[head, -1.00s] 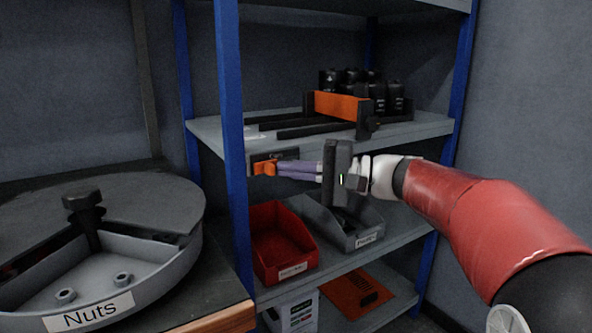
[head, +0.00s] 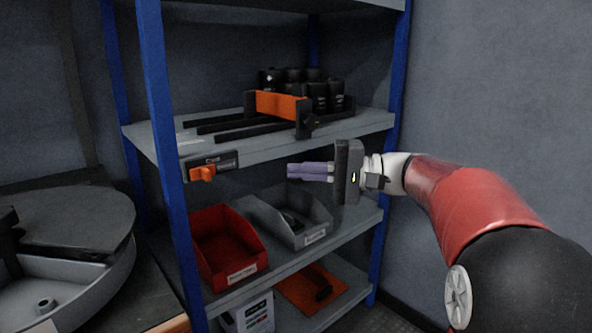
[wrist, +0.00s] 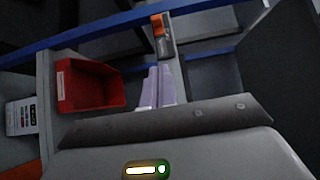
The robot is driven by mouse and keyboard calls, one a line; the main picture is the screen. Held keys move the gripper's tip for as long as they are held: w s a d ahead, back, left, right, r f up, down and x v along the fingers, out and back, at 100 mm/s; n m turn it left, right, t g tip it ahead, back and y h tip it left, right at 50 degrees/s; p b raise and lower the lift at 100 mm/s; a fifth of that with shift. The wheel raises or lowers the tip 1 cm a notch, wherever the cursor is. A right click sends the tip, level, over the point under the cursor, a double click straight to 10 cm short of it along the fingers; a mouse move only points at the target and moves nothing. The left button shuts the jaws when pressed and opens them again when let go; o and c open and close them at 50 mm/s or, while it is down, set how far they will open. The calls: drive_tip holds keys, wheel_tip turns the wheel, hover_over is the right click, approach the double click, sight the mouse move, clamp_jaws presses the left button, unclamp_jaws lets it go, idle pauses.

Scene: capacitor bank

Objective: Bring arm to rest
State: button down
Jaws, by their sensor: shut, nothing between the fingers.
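My gripper (head: 292,171) is shut and empty, its purple fingers pointing left in front of the shelf rack in the head view. It is in the air below the upper shelf board and above the bins. The fingers (wrist: 158,85) also show in the wrist view, lying together. The orange switch handle (head: 203,174) on its dark box sits on the front edge of the upper shelf, left of the fingertips and apart from them. The orange handle (wrist: 157,24) also shows in the wrist view, beyond the fingertips.
A red bin (head: 228,248) and a grey bin (head: 300,222) stand on the shelf below my gripper. Black capacitors (head: 318,97) stand behind an orange bar (head: 280,106) above. A blue post (head: 160,150) is at left, with a round grey tray (head: 75,230) beyond it.

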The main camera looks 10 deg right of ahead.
drive_tip(key=shift+s, duration=0.1)
drive_tip(key=s+a+f+h+p, duration=0.1)
drive_tip(key=s+f+h+p, duration=0.2)
drive_tip(key=s+h, duration=0.3)
drive_tip(key=s+a+f+h+p, duration=0.1)
drive_tip(key=s+f+h+p, duration=0.3)
drive_tip(key=s, duration=0.5)
drive_tip(key=s+d+f+n+t+h+p, duration=0.2)
drive_tip(key=s+d+f+h+p, duration=0.2)
drive_tip(key=s+d+h, duration=0.3)
drive_tip(key=s+d, duration=0.2)
drive_tip(key=shift+d+f+h, duration=0.15)
drive_tip(key=shift+d+h, duration=0.15)
